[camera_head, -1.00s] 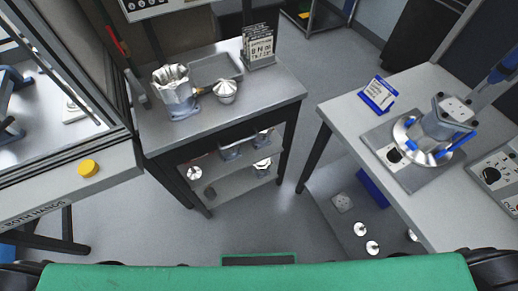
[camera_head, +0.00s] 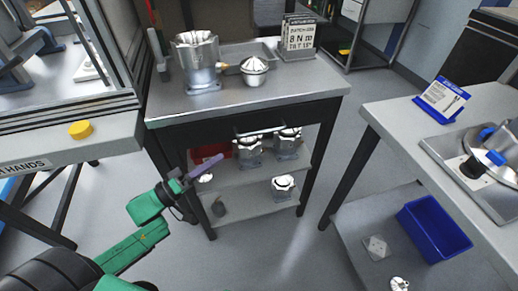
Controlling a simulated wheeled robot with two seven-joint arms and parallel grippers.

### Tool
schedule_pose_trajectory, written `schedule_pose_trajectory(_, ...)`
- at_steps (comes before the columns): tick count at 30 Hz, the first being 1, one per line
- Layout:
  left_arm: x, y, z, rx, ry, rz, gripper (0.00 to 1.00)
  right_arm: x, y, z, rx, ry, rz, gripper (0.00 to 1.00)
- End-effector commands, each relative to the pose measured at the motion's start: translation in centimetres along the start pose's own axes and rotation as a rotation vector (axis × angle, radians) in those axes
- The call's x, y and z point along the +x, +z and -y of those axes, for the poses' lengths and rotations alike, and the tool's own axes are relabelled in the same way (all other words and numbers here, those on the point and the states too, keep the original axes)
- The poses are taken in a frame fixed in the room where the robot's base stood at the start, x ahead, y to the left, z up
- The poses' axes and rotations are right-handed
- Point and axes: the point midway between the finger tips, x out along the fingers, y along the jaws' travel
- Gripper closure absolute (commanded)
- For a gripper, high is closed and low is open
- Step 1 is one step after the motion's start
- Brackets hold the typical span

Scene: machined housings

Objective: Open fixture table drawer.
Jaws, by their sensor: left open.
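A grey metal-topped table (camera_head: 300,93) with dark legs stands in the middle, with a dark front panel (camera_head: 240,119) under its top. A dark bar like a drawer handle (camera_head: 268,128) shows on that front, and the drawer looks shut. My left gripper (camera_head: 208,163) is open and empty, its purple finger pointing right, below and left of the handle and apart from it. The gap between its fingers is hard to make out. My right gripper is not in view.
A machined housing (camera_head: 197,65), a domed metal part (camera_head: 254,70) and a sign (camera_head: 300,35) stand on the tabletop. Several housings are on the shelf below. A second table (camera_head: 405,118) on the right has a blue bin (camera_head: 434,231) beneath. Floor between the tables is clear.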

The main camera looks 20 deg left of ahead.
Motion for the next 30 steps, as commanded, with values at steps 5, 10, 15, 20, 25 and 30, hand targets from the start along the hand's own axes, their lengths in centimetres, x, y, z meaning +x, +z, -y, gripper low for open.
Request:
schedule_pose_trajectory(5, 2.1, -0.1, -0.9, -0.018, 0.025, 0.003, 0.55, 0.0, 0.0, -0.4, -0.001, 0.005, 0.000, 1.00)
schedule_pose_trajectory(10, 6.5, -0.2, -1.0, -0.015, 0.026, 0.001, 0.55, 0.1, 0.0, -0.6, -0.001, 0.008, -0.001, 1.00)
schedule_pose_trajectory(15, 11.0, -0.1, -1.0, -0.016, 0.023, 0.001, 0.55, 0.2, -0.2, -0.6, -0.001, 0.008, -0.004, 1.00)
schedule_pose_trajectory(20, 13.9, -0.1, -0.9, -0.016, 0.019, 0.003, 0.55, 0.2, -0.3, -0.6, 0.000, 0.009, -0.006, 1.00)
schedule_pose_trajectory(25, 14.8, 0.0, -0.9, -0.017, 0.017, 0.004, 0.55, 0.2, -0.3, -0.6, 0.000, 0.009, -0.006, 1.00)
schedule_pose_trajectory(30, 14.7, 0.0, -0.9, -0.017, 0.016, 0.004, 0.55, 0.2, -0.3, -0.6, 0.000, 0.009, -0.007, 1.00)
